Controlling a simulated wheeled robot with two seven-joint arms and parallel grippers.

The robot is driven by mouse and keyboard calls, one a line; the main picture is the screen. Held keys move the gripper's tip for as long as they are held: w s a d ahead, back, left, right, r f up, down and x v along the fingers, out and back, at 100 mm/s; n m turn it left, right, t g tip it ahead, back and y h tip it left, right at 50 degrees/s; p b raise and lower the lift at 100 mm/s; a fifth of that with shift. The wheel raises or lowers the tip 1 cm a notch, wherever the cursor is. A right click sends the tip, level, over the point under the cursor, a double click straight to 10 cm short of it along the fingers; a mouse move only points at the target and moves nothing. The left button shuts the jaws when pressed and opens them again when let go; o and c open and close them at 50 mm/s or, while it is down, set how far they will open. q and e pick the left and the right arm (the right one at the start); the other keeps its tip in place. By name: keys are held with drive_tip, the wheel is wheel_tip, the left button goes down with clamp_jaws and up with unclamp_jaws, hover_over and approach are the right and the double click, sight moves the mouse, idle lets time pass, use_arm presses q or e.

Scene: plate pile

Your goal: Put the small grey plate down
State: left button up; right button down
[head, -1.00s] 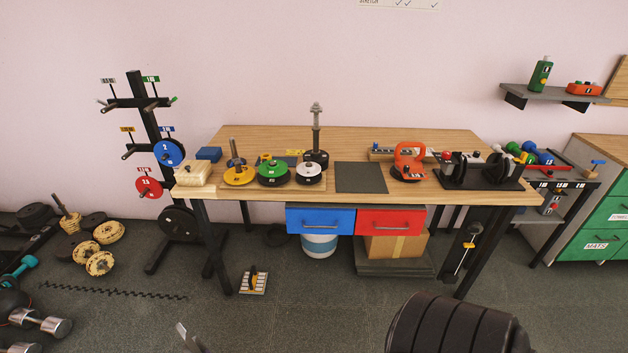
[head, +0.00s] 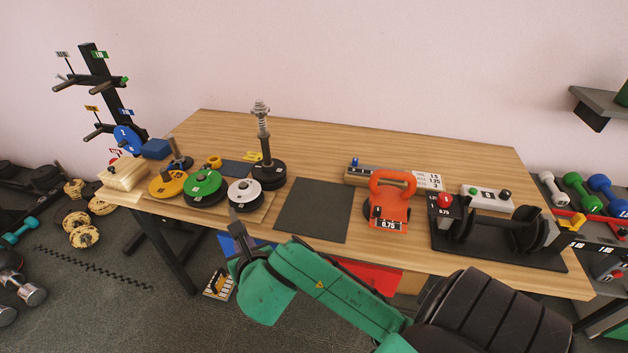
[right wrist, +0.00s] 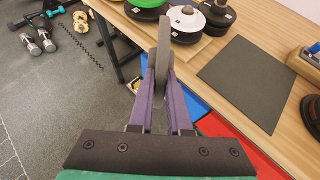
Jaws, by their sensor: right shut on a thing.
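My right gripper (right wrist: 162,68) is shut on the small grey plate (right wrist: 164,45), which shows edge-on between the purple fingers in the right wrist view. In the head view my right gripper (head: 238,230) is at the table's front edge, in front of the white plate (head: 244,190). The grey plate shows there only as a thin upright sliver (head: 233,216). A green plate (head: 203,182) and a yellow plate (head: 168,184) lie left of the white one. A bare dark mat (head: 313,210) lies to the right. My left gripper is not in view.
A post with a spring top (head: 263,145) stands behind the white plate. A pale wooden block (head: 122,173) and blue box (head: 156,149) are at the left. An orange kettlebell (head: 390,205) and a dumbbell on a black tray (head: 497,232) are at the right. The table's back (head: 340,145) is clear.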

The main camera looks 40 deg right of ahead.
drive_tip(key=w+d+r+m+g+h+b, duration=0.2)
drive_tip(key=w+d+r+m+h+b, duration=0.4)
drive_tip(key=d+r, duration=0.5)
drive_tip(key=s+d+r+m+g+h+b, duration=0.1)
drive_tip(key=d+r, duration=0.2)
drive_tip(key=d, duration=0.3)
drive_tip(key=s+d+r+m+g+b, duration=0.1)
drive_tip(key=d+r+g, duration=0.15)
drive_tip(key=d, duration=0.45)
drive_tip(key=shift+t, duration=0.45)
drive_tip(key=f, duration=1.9)
drive_tip(key=shift+a+f+p, duration=0.15)
drive_tip(key=shift+a+p, duration=0.05)
drive_tip(key=shift+p, duration=0.15)
drive_tip(key=c, duration=1.2)
unclamp_jaws()
drive_tip(key=shift+f, duration=0.2)
drive_tip(key=o, duration=0.3)
drive_tip(key=shift+a, duration=0.1)
drive_tip(key=shift+o, duration=0.2)
drive_tip(key=shift+s+r, duration=0.1)
